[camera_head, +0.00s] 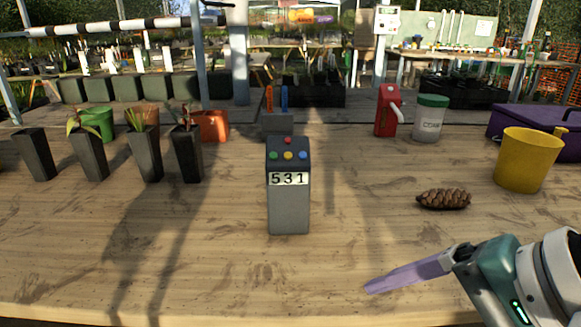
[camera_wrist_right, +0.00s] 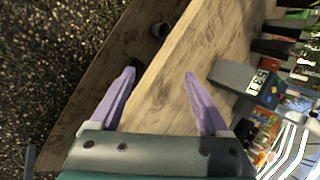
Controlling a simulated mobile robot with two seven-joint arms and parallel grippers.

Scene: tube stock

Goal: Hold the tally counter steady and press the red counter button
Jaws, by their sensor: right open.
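The tally counter (camera_head: 288,205) is a dark grey upright box in the middle of the table, with a white display reading 531. The red button (camera_head: 288,140) is at the top of its sloped face, above a row of blue, yellow and green buttons. The counter also shows in the right wrist view (camera_wrist_right: 234,77), lying sideways in the picture. My right gripper (camera_head: 376,286) is at the lower right, apart from the counter. Its two lilac fingers are spread and empty in the right wrist view (camera_wrist_right: 159,74). My left gripper is not in view.
A pine cone (camera_head: 444,199) and a yellow pot (camera_head: 526,160) are on the right. Behind stand a red container (camera_head: 386,112) and a white jar with green lid (camera_head: 429,120). Several black pots (camera_head: 146,155) stand on the left. The wooden table (camera_head: 220,270) is clear around the counter's front.

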